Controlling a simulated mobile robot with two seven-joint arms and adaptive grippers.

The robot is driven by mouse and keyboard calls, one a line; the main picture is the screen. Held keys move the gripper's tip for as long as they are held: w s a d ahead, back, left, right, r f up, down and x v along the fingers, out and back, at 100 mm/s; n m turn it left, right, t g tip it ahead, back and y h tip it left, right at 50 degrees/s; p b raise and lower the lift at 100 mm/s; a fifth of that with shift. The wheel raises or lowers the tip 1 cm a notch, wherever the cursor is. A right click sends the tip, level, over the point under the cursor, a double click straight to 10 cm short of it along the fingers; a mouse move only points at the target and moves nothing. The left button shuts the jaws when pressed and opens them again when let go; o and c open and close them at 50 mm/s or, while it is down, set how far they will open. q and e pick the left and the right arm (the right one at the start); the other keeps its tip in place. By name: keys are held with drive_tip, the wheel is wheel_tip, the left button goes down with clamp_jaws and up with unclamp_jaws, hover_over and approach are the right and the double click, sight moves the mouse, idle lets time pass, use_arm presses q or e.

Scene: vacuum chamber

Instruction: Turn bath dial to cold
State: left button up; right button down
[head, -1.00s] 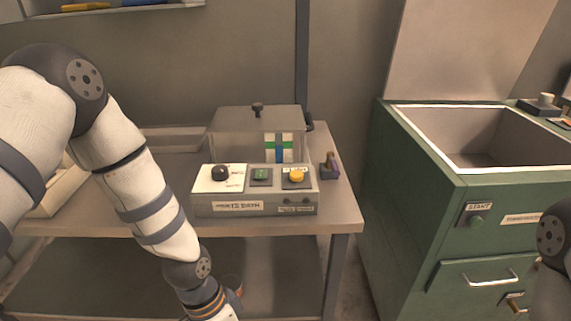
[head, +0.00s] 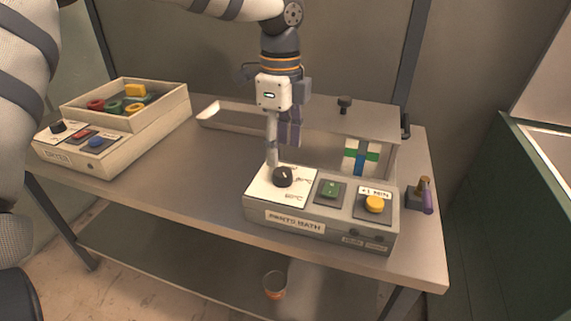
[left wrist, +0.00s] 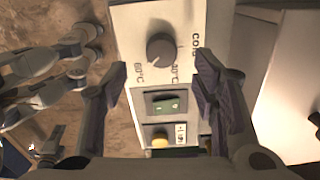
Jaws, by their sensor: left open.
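The bath dial (head: 283,177) is a dark round knob on a white plate at the left of the grey bath control box (head: 318,222). It also shows in the left wrist view (left wrist: 160,48), with 60°C, 40°C and a partly hidden cold label around it; I cannot clearly tell its setting. My left gripper (head: 281,146) points down just behind and above the dial in the head view. In the left wrist view its open fingers (left wrist: 163,88) stand apart on either side of the panel, with nothing between them.
A green button (head: 330,189) and a yellow button (head: 375,204) sit right of the dial. A clear lidded tank (head: 370,122) stands behind. A dryer box (head: 90,150) with a tray of coloured rings is at left. Bare tabletop lies between dryer and bath.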

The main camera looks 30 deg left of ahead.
sight(282, 172)
use_arm(q)
wheel_tip(282, 172, down, 6)
drive_tip(key=shift+f, duration=0.1)
drive_tip(key=shift+w, duration=0.1)
drive_tip(key=c, duration=1.2)
